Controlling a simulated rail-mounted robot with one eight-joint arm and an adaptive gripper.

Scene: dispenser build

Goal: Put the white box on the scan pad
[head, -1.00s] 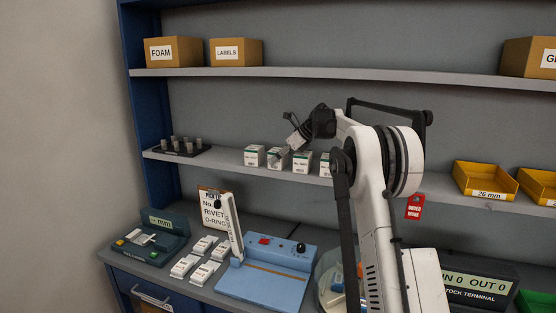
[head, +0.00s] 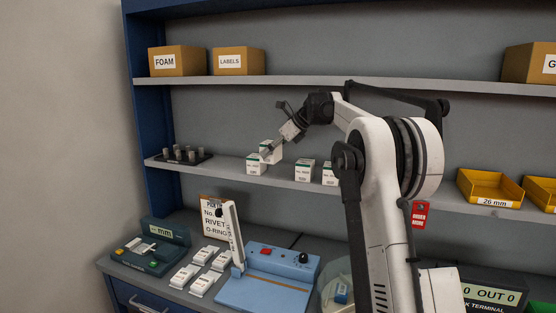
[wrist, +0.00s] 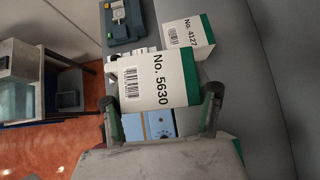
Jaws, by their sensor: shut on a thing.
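A white box with a green end (head: 271,150), marked No. 5630 in the wrist view (wrist: 158,82), is between the fingers of my gripper (head: 274,146). My gripper is shut on it and holds it just above the middle shelf. In the wrist view the two fingertips (wrist: 160,98) press on opposite sides of the box. A similar white box marked No. 4127 (wrist: 187,38) is close beside it and stands on the shelf in the head view (head: 255,165). I cannot single out the scan pad; my arm hides part of the bench.
Two more white boxes (head: 305,171) stand to the right on the middle shelf (head: 225,167). A black rack with pegs (head: 180,157) is to the left. Below are a blue press (head: 265,290), a green gauge (head: 150,250), white packs (head: 200,270) and the stock terminal (head: 490,297).

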